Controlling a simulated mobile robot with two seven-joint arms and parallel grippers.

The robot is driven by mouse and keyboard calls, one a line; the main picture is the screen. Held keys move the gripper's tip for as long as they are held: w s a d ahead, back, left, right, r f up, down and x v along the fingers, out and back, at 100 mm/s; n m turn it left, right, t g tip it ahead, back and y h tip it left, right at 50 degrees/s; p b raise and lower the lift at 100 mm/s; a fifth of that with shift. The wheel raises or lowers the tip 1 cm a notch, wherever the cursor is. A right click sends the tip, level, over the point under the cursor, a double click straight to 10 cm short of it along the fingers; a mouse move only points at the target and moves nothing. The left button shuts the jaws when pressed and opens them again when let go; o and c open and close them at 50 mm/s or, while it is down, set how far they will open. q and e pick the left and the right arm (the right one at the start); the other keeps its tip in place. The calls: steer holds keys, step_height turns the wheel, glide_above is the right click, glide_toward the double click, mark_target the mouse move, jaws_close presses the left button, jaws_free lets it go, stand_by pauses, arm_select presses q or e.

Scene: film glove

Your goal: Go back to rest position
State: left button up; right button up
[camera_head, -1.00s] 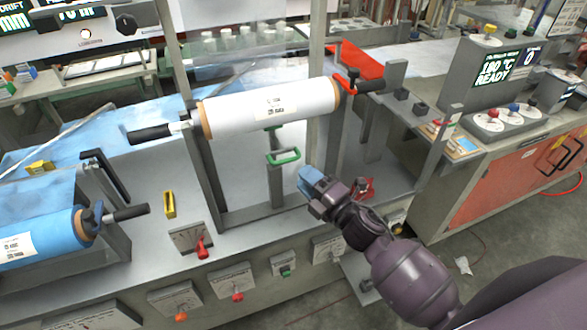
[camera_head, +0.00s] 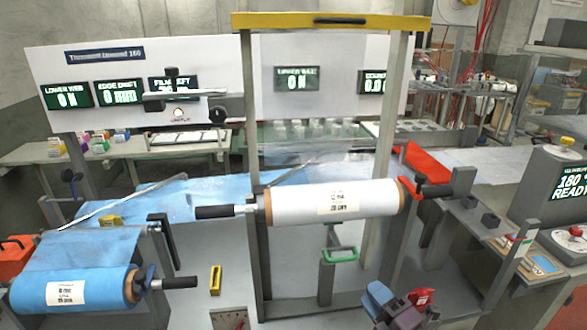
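My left gripper is not in view.
The white roll lies across a grey frame with a yellow top bar (camera_head: 330,21). A blue film roll (camera_head: 75,291) sits at the lower left. A red clamp (camera_head: 424,165) is right of the frame. A display box (camera_head: 560,190) stands at the right.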

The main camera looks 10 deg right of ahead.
steer(key=s+d+f+m+g+h, duration=0.3)
steer(key=s+f+m, duration=0.5)
steer(key=m, duration=0.3)
steer(key=s+d+f+m+g+h, duration=0.3)
steer(key=s+f+m+h, duration=0.2)
steer(key=s+f+m, duration=0.3)
steer(key=m, duration=0.3)
steer(key=shift+d+f, duration=0.15)
steer(key=shift+f, duration=0.05)
